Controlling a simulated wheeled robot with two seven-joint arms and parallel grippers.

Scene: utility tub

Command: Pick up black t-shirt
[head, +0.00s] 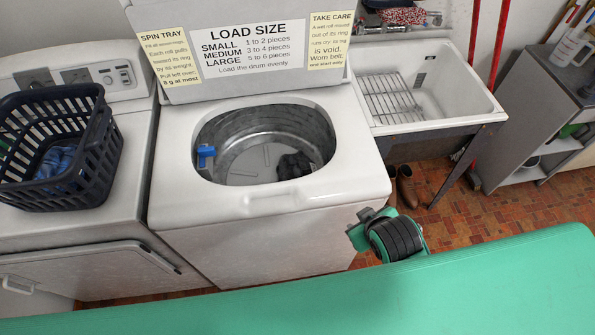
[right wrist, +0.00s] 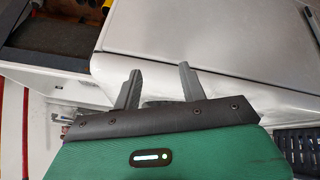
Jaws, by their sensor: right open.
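The black t-shirt appears as a dark crumpled cloth (head: 294,165) on the right side of the drum floor inside the open top-loading washer (head: 270,203). Its folds are hard to make out. My right arm shows in the head view in front of the washer's right front corner, outside the drum; its fingertips are not clear there. In the right wrist view my right gripper (right wrist: 158,76) has two grey fingers spread apart with nothing between them. The cloth cannot be made out in that view. My left gripper is not in view.
A blue piece (head: 206,156) sits at the drum opening's left edge. The raised lid (head: 240,55) carries signs. A dark laundry basket (head: 70,190) with blue cloth stands left on another white machine (head: 135,150). A sink (head: 470,108) with a wire rack (head: 388,98) stands right; brown shoes (head: 407,186) lie below.

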